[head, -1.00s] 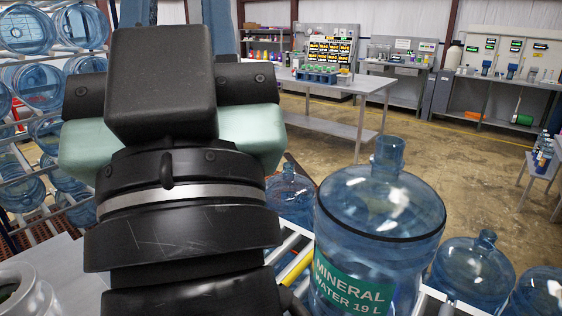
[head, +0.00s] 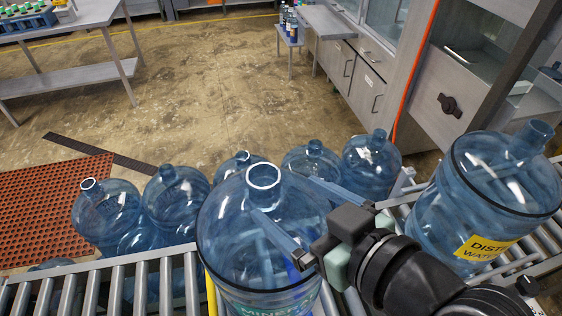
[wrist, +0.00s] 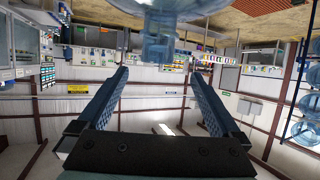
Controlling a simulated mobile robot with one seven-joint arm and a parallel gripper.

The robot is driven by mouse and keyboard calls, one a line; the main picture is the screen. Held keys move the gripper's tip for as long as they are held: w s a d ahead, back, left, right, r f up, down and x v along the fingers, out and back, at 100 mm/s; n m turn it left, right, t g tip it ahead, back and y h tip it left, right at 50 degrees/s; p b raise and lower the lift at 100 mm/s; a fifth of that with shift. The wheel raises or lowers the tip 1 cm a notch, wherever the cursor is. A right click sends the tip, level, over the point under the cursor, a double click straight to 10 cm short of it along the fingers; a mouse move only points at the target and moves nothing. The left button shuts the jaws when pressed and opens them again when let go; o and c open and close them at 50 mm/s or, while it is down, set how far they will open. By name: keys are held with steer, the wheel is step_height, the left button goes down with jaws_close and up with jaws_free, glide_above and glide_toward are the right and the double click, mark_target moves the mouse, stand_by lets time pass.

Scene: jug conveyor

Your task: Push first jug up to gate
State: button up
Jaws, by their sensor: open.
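A large blue see-through jug (head: 235,240) with a green "MINERAL" label stands upright on the roller conveyor (head: 135,285) at the centre of the head view. Its top shows upside down at the top of the wrist view (wrist: 160,15). My gripper (head: 283,197) is at the jug's right side, its fingers spread and pointing up-left. One finger overlaps the jug in the picture; I cannot tell whether it touches. In the wrist view my gripper (wrist: 160,72) is open, with nothing between its fingers. I cannot make out the gate for certain; a yellow strip (head: 211,295) crosses the rollers left of the jug.
A second large jug with a yellow "DISTILLED WATER" label (head: 500,185) stands at the right on the rollers. Several smaller blue jugs (head: 372,165) stand behind the conveyor. The rollers left of the yellow strip are empty. A red-brown mat (head: 45,205) lies at the left.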

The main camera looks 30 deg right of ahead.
mark_target(254, 174)
steer(key=shift+w+d+f, duration=0.15)
steer(key=shift+w+f, duration=0.1)
steer(key=p+x, duration=0.3)
steer(key=x, duration=0.8)
steer(key=shift+w+f, duration=0.1)
steer(key=shift+w, duration=0.25)
steer(key=shift+c, duration=0.3)
jaws_close()
